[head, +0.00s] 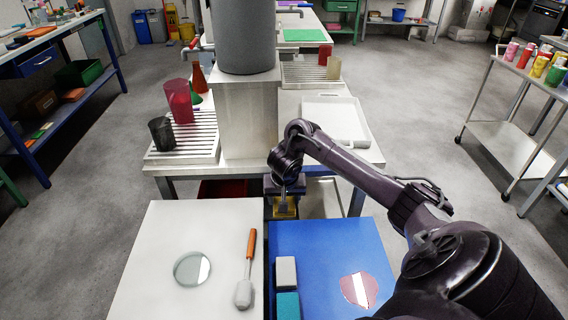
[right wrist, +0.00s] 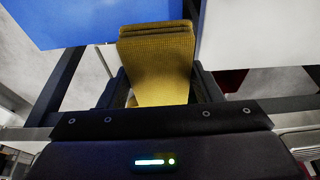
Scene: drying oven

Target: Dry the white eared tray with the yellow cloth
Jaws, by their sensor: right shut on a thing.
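My right gripper (head: 285,196) is shut on the folded yellow cloth (head: 285,210), near the far edges of the white and blue worktops. In the right wrist view the yellow cloth (right wrist: 157,62) shows large between the two dark fingers (right wrist: 160,90). A white tray (head: 329,109) lies on the far bench, right of the metal column; it looks like the task's tray, but I cannot make out its ears clearly. The cloth is apart from it. My left gripper is not in view.
A metal column (head: 247,115) stands beside slatted racks (head: 185,140).

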